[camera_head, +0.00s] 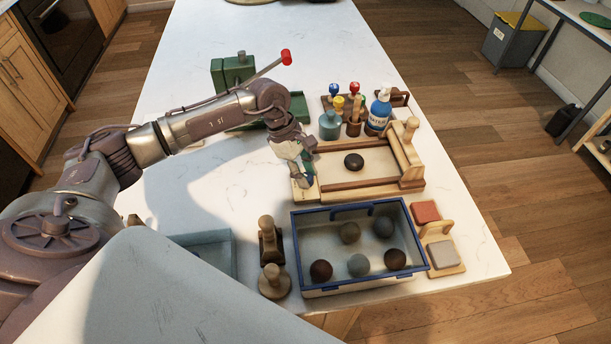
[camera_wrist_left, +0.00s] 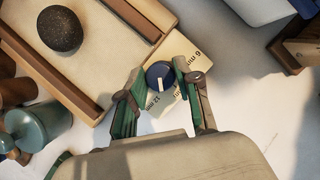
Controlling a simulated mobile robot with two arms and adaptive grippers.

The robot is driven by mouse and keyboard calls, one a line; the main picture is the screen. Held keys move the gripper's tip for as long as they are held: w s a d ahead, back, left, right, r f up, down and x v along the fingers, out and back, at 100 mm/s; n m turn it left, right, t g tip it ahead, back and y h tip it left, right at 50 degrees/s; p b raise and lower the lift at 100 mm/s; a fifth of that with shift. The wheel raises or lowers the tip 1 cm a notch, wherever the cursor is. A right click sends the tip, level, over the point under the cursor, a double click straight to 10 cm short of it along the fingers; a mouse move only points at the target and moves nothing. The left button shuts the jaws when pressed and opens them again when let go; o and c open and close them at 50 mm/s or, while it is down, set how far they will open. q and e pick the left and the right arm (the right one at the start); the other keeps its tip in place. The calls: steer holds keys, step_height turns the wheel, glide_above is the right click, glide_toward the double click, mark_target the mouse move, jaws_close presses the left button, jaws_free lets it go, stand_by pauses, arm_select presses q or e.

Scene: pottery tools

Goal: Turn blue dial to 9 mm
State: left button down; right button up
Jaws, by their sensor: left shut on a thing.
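The blue dial (camera_wrist_left: 158,73) sits on a pale label plate (camera_wrist_left: 190,98) at a corner of the wooden board frame. A short white mark shows on the dial's lower part in the wrist view. Plate labels with "mm" show on its upper right and below it; one reads 12, the other looks like 6 or 9. My left gripper (camera_wrist_left: 160,86) is shut on the dial, one finger on each side. In the head view the left gripper (camera_head: 304,168) stands over the frame's left end and hides the dial. My right gripper is not in view.
A dark clay lump (camera_head: 354,161) lies on the framed wooden board (camera_head: 385,165). A blue-rimmed bin (camera_head: 297,235) with several balls stands in front. Bottles, including a blue-and-white one (camera_head: 379,112), stand behind. A green tool with a red-knobbed lever (camera_head: 286,56) is at the back.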

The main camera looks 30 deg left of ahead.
arm_select(q)
steer(key=n+t+b, duration=0.1)
steer(key=n+b, duration=0.2)
steer(key=n, duration=0.1)
steer(key=shift+f+t, duration=0.15)
steer(key=shift+t, duration=0.25)
steer(key=shift+s+n+t+y+b, duration=0.1)
steer(key=shift+n+t+y+b, duration=0.5)
steer(key=shift+n+b, duration=1.05)
steer(key=shift+r+n+p, duration=0.2)
steer(key=shift+n+p, duration=0.1)
steer(key=shift+n, duration=0.25)
steer(key=c, duration=0.8)
jaws_free()
steer(key=v, duration=1.2)
steer(key=shift+d, duration=0.15)
